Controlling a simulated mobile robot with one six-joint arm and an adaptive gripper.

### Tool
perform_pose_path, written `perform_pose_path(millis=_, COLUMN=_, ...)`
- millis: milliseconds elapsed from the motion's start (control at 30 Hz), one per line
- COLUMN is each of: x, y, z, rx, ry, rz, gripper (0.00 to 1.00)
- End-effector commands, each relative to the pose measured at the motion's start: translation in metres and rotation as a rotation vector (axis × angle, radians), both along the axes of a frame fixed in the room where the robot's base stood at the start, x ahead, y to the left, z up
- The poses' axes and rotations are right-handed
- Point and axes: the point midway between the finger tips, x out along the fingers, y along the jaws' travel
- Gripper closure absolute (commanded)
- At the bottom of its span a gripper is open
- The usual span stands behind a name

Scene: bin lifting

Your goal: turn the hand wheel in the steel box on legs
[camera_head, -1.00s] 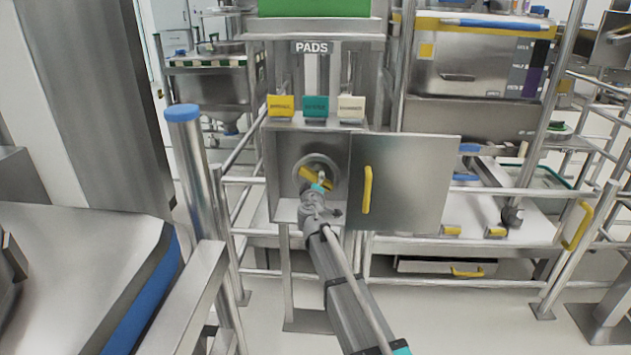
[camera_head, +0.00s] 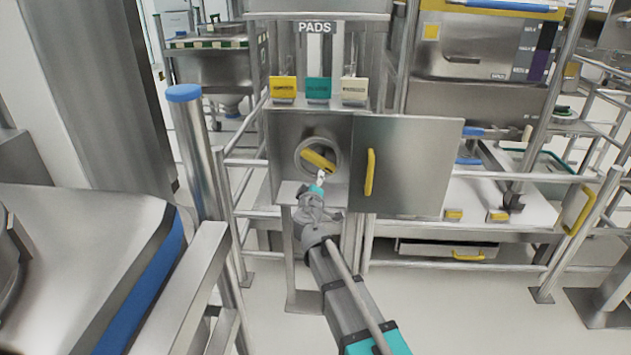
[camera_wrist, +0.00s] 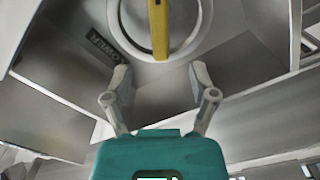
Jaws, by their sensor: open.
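The steel box (camera_head: 284,130) stands on legs with its door (camera_head: 408,165) swung open to the right. Inside, on the back wall, is the round steel hand wheel (camera_head: 336,148) with a yellow bar (camera_head: 319,160) across it, slanting down to the right. The wheel rim (camera_wrist: 203,32) and yellow bar (camera_wrist: 159,28) also show at the top of the wrist view. My gripper (camera_head: 321,179) is at the lower front of the box, below and apart from the bar. In the wrist view my gripper (camera_wrist: 158,82) has its two fingers spread with nothing between them.
The door's yellow handle (camera_head: 370,172) is right of my gripper. Yellow, teal and white pads (camera_head: 318,89) stand on the box top. A blue-capped post (camera_head: 184,94) and rails are at the left. A white bench top (camera_head: 520,212) lies right of the door.

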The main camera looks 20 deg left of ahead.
Motion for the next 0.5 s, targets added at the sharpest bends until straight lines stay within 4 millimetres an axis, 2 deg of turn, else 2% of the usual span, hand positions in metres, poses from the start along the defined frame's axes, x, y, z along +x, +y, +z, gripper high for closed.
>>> perform_pose_path(millis=100, x=0.0, y=0.0, z=0.0, rx=0.0, ry=0.0, rz=0.0, gripper=0.26)
perform_pose_path(millis=367, x=0.001, y=-0.001, z=-0.006, rx=-0.056, ry=-0.019, rz=-0.006, gripper=0.74)
perform_pose_path(millis=500, x=0.003, y=-0.002, z=-0.016, rx=-0.183, ry=-0.06, rz=-0.022, gripper=1.0)
